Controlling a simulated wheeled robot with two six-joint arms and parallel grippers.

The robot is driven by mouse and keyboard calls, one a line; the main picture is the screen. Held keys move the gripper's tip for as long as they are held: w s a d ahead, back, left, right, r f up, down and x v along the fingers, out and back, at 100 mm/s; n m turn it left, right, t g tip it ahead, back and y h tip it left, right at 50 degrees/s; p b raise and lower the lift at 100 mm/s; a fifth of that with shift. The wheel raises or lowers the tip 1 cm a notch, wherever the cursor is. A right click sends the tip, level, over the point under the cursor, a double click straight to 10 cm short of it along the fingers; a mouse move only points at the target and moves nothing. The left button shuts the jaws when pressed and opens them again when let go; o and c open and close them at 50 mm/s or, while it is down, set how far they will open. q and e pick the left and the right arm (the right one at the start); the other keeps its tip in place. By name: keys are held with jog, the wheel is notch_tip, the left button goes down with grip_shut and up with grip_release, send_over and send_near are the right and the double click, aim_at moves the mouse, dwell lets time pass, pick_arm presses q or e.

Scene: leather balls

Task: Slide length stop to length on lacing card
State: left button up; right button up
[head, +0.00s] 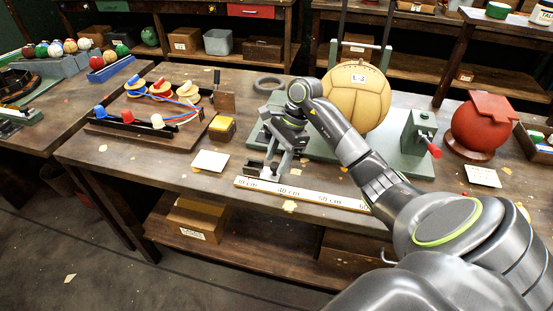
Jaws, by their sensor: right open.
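A pale ruler strip (306,195) with printed cm marks lies along the front edge of the workbench. A small dark block (254,167), which looks like the length stop, sits near the ruler's left end, partly hidden by my right gripper. My right gripper (268,172) is open and points down at this block; I cannot tell whether its fingers touch it. A blank-looking white card (210,161) lies left of the ruler. Another card (483,176) with small writing lies at the right; I cannot tell which is the lacing card. My left gripper is not in view.
A tan ball (356,96) marked with a number rests on a green stand behind my right arm. A green clamp with a red handle (434,151) and a red ball (481,128) stand at right. A yellow-topped box (222,128) and a thread rack (150,122) stand at left.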

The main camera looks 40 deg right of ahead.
jog(key=shift+a+f, duration=0.2)
jog(key=shift+f, duration=0.3)
grip_shut()
jog(key=shift+s+d, duration=0.1)
